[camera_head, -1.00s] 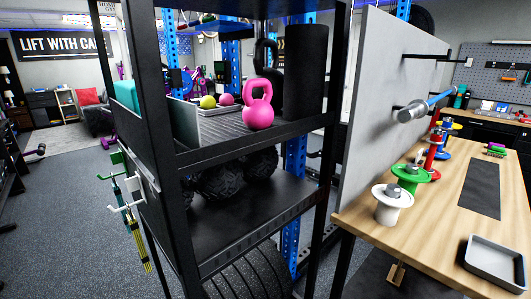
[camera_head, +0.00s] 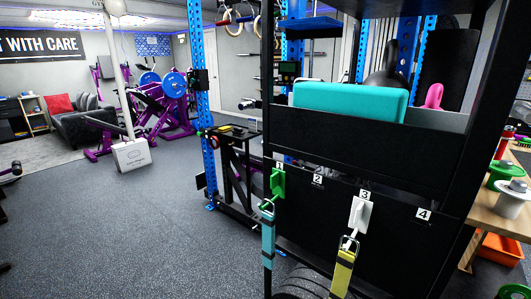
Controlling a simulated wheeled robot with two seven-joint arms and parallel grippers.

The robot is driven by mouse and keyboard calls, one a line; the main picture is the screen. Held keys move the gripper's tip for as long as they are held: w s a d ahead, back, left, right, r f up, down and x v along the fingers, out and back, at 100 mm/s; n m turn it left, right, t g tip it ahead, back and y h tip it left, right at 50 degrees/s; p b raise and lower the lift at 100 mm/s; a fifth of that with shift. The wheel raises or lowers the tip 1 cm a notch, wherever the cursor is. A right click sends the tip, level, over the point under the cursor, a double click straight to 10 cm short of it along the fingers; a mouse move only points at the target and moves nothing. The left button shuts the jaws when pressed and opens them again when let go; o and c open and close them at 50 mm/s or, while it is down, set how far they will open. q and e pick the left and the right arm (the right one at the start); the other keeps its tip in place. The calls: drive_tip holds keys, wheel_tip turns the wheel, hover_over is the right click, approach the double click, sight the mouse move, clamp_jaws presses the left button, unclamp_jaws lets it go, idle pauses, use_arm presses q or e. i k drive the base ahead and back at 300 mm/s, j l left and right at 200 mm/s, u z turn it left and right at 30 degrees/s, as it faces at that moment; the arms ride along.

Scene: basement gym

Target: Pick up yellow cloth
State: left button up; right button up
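A yellow strip (camera_head: 342,274), the only clearly yellow hanging item, hangs from a white hook (camera_head: 360,214) under label 3 on the black end panel (camera_head: 320,222) of the shelf. It looks like a band or folded cloth; I cannot tell which. It has a dark band near its top, and its lower end reaches close to the bottom of the picture. Neither of my grippers is in the head view.
A teal strip (camera_head: 268,245) hangs from a green hook (camera_head: 278,183) under label 1. A teal block (camera_head: 350,101) and a pink kettlebell (camera_head: 434,96) sit on the shelf above. An orange bin (camera_head: 500,250) is at right. Grey floor (camera_head: 130,235) at left is clear.

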sight(222, 129)
drive_tip(key=i+j, duration=0.25)
drive_tip(key=j, duration=0.15)
drive_tip(key=i+j, duration=0.2)
drive_tip(key=j, duration=0.2)
drive_tip(key=i+j, duration=0.25)
drive_tip(key=j, duration=0.15)
drive_tip(key=i+j+z, duration=0.1)
drive_tip(key=i+j, duration=0.15)
drive_tip(key=j, duration=0.15)
drive_tip(key=i+j, duration=0.2)
drive_tip(key=j, duration=0.2)
drive_tip(key=i+j, duration=0.2)
drive_tip(key=j, duration=0.25)
drive_tip(key=i+j, duration=0.25)
drive_tip(key=j, duration=0.15)
